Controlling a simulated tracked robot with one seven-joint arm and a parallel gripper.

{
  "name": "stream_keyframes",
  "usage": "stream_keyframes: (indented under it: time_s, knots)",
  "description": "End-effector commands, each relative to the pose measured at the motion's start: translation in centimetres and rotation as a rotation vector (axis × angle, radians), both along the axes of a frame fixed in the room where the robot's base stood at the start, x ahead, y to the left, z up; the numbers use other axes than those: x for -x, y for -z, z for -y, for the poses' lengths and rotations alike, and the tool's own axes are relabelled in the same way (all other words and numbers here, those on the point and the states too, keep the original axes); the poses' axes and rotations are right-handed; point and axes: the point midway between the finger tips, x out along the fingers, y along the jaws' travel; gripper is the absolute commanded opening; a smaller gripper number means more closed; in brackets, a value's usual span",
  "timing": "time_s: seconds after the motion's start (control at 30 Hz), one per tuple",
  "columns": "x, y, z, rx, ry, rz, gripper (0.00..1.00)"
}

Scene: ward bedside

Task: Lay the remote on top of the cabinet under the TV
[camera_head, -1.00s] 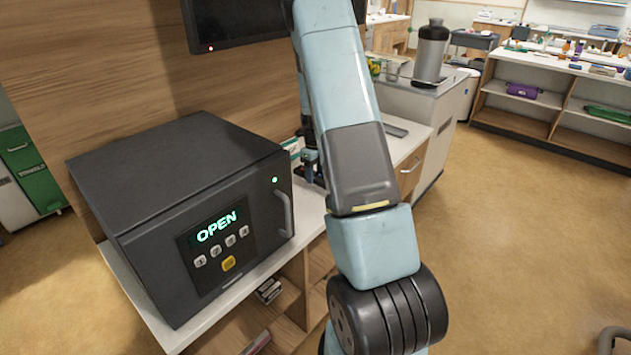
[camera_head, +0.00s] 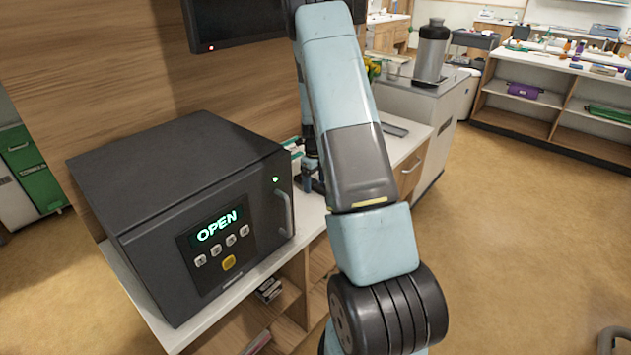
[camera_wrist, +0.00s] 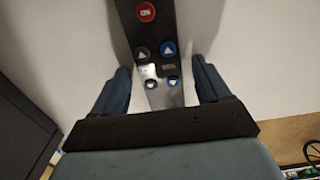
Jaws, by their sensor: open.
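The remote (camera_wrist: 153,45) is a long dark strip with a red button, arrow buttons and blue buttons, lying on a white surface in the wrist view. My gripper (camera_wrist: 160,68) is open, with one finger on each side of the remote and gaps between fingers and remote. The remote's far end runs out of the picture. The cabinet (camera_head: 308,222) has a white top and wooden shelves, below the dark TV (camera_head: 240,20). In the head view my gripper (camera_head: 312,182) is low over the cabinet top beside the safe, mostly hidden by my arm; the remote is not visible there.
A black safe (camera_head: 180,210) reading OPEN fills the cabinet's left part, close to my gripper. A flat grey item (camera_head: 394,129) lies further right. A steel flask (camera_head: 431,52) stands on a separate unit behind.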

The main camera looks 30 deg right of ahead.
Motion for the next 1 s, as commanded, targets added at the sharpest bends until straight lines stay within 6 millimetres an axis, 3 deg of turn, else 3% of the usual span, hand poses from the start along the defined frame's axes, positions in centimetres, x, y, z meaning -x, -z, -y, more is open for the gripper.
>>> stream_keyframes:
  time_s: [0.23, 0.37, 0.8, 1.0]
  knots:
    - [0.0, -0.2, 0.1, 0.0, 0.0, 0.0, 0.76]
    - [-0.1, -1.4, 0.1, 0.002, 0.0, 0.004, 0.76]
    - [0.0, -9.4, 0.1, 0.0, 0.001, 0.002, 0.76]
    - [0.0, -11.5, 0.1, 0.001, 0.001, 0.001, 0.76]
